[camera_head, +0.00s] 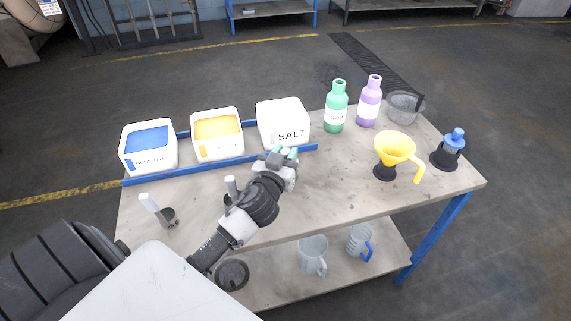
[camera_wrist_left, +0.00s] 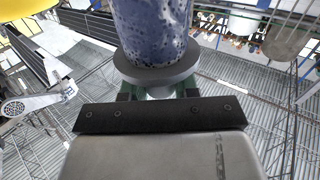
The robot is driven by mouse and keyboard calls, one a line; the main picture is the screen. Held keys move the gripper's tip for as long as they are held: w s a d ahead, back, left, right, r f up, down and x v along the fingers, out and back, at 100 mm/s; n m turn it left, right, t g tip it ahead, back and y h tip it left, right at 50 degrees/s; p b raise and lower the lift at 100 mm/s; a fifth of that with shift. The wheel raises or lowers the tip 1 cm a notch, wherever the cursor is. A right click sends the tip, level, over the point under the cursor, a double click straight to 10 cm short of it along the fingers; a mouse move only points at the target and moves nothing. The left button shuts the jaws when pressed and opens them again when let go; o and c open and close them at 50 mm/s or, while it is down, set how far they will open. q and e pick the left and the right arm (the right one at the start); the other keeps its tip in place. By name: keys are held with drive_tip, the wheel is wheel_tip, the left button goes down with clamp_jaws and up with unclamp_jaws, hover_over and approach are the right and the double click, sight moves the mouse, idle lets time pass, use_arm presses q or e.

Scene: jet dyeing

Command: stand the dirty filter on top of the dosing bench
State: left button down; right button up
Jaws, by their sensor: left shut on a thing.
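My left gripper (camera_head: 283,155) is at the rear blue rail of the dosing bench (camera_head: 335,195), just in front of the salt tub. In the left wrist view it is shut on the dirty filter (camera_wrist_left: 152,32), a blue, dark-speckled cylinder with a grey collar (camera_wrist_left: 157,75) at the end near the fingers. The filter's far end is cut off by the frame. I cannot make out the filter in the head view, nor whether it touches the bench. My right gripper is not in view.
Blue-labelled, yellow and salt tubs (camera_head: 283,122) line the rear rail. Jugs (camera_head: 313,254) sit on the lower shelf. The bench's middle front is clear.

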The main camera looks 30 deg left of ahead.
use_arm(q)
drive_tip(key=shift+f+b, duration=0.35)
drive_tip(key=shift+f, duration=1.65)
drive_tip(key=shift+s+f, duration=0.1)
drive_tip(key=c, duration=0.8)
unclamp_jaws()
drive_tip(key=shift+b+v, duration=1.4)
drive_tip(key=shift+v, duration=4.55)
